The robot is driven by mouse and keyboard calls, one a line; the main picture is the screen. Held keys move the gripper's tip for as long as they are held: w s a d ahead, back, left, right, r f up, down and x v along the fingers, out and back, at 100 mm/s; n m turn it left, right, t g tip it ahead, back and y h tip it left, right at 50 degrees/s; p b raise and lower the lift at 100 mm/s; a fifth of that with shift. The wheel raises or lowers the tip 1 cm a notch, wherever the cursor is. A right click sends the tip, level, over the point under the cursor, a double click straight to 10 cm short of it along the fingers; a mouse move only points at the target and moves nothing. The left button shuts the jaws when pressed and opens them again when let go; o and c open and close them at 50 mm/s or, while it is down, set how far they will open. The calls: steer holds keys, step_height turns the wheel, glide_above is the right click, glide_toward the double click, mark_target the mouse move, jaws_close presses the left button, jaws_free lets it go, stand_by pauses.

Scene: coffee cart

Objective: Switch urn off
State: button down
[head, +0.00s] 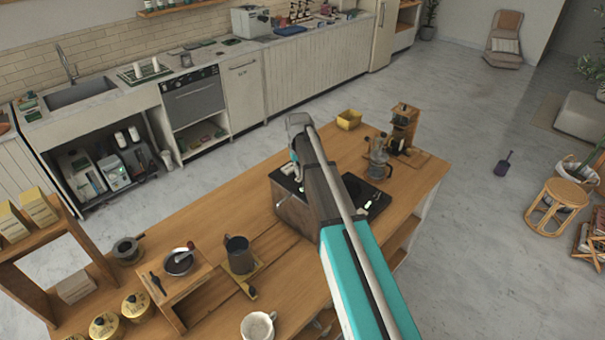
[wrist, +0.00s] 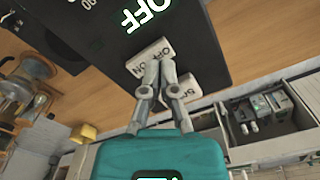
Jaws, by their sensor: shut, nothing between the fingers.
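A dark control box (head: 285,192) with wood sides stands on the wooden counter, largely covered by my arm in the head view. In the wrist view its black panel (wrist: 205,45) fills the top, with a lit green-white OFF reading (wrist: 145,14). Below the reading is a pale rocker switch (wrist: 145,57) marked OFF and ON. A second pale control (wrist: 183,87) sits beside it, partly covered. My gripper (wrist: 160,66) is shut and empty, its fingertips at the rocker's lower edge by the ON marking. I cannot tell whether they touch it.
A glass pot (head: 378,160) and a wooden grinder (head: 403,125) stand right of the box. A dark pitcher (head: 239,254) and a mug (head: 258,327) stand on the left part of the counter. The floor behind is open.

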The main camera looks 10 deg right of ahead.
mark_target(299, 178)
steer(key=shift+r+p, duration=2.6)
steer(key=shift+r, duration=0.2)
